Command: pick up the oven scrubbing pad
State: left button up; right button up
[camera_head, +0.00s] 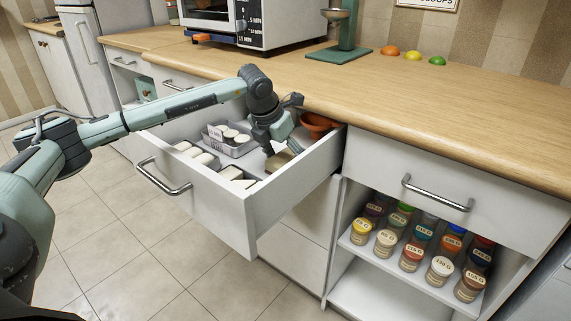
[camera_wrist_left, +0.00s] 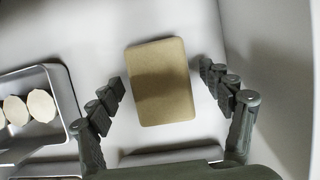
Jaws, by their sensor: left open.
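The scrubbing pad (camera_wrist_left: 160,82) is a flat tan rectangle with rounded corners. In the left wrist view it lies on the white drawer floor, with a shadow across its middle. In the head view the pad (camera_head: 277,161) shows partly below my gripper. My left gripper (camera_wrist_left: 164,80) is open, with one finger on each side of the pad and clear gaps to both edges. In the head view my left gripper (camera_head: 277,145) reaches down into the open drawer (camera_head: 210,197). I cannot tell its exact height above the pad. My right gripper is in neither view.
A grey metal tray (camera_wrist_left: 66,97) with round pale pieces lies left of the pad. The drawer's side wall (camera_wrist_left: 270,60) is close on the right. An orange bowl (camera_head: 318,123) sits at the drawer's back right. Several pale blocks (camera_head: 232,173) lie near the drawer front.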

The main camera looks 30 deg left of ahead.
pick_arm(q)
jog(key=shift+f, duration=0.1)
dwell(0.3)
jog(key=c, duration=1)
